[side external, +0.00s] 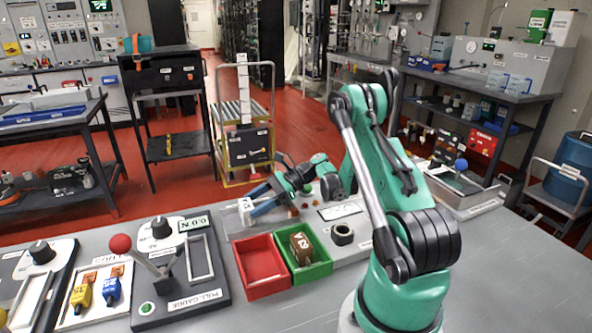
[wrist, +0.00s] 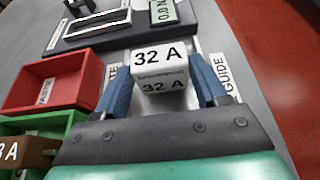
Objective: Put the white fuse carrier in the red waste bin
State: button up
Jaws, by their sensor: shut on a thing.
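The white fuse carrier (wrist: 160,70), marked 32 A, is between the blue fingers of my gripper (wrist: 164,84) in the wrist view. The gripper is shut on it. In the side view the carrier (side external: 246,207) shows as a small white block at the tips of my gripper (side external: 258,204), behind the red waste bin (side external: 246,243). How high it is above the bench is hard to tell. The red bin is open-topped and looks empty; in the wrist view it is at the left (wrist: 78,68), apart from the gripper.
A green bin (side external: 325,266) adjoins the red one and holds a brown block (side external: 301,247). A black ring (side external: 342,234) lies right of it. The pull gauge (side external: 180,275), with a red-knobbed lever (side external: 121,244), stands left of the red bin.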

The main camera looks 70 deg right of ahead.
jog(key=shift+f, duration=0.25)
dwell(0.4)
jog(key=o, duration=1.4)
jog(key=shift+v, duration=2.85)
jog(key=shift+w, duration=0.1)
